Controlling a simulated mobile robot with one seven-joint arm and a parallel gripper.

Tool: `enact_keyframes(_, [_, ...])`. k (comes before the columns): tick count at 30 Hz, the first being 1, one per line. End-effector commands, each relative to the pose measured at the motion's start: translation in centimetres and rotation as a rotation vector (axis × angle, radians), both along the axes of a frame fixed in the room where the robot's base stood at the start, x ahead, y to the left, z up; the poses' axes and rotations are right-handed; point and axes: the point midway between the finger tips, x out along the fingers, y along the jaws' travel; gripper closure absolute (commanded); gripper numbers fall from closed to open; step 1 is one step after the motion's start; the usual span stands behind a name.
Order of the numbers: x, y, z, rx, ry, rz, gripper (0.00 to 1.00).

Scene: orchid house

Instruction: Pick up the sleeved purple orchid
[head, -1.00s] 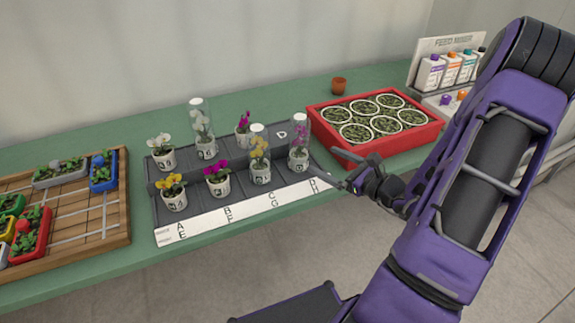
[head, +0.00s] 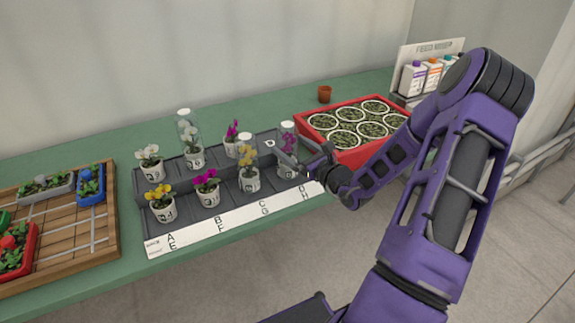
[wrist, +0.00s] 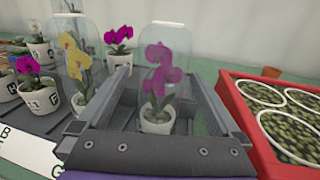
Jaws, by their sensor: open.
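The sleeved purple orchid (head: 288,132) stands upright in a white pot at the right end of the dark stepped rack, inside a clear sleeve. In the head view my gripper (head: 285,155) reaches in from the right at its pot and hides part of it. In the wrist view the purple orchid (wrist: 160,75) stands ahead, framed between my two open fingers (wrist: 158,78), its white pot low in the gap. The fingers are apart and hold nothing. I cannot tell whether a finger touches the sleeve or pot.
A sleeved yellow orchid (head: 249,170) stands close left of my gripper. A purple orchid without a sleeve (head: 232,138) is behind it. A red crate (head: 362,157) of round pots is close on the right. A white label strip (head: 235,220) runs along the rack's front.

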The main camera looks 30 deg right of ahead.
Motion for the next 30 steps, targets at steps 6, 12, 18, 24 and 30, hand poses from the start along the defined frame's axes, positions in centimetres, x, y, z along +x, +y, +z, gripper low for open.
enact_keyframes(6, [2.3, 0.4, -0.2, 0.000, -0.002, 0.001, 0.00])
enact_keyframes(12, [4.8, 0.9, -0.2, -0.002, -0.001, 0.001, 0.00])
enact_keyframes(18, [5.3, 1.0, -0.2, -0.001, 0.000, 0.000, 0.00])
enact_keyframes(24, [5.2, 1.0, -0.2, -0.001, 0.000, 0.000, 0.20])
enact_keyframes(30, [5.2, 1.0, -0.2, -0.001, 0.000, 0.000, 0.56])
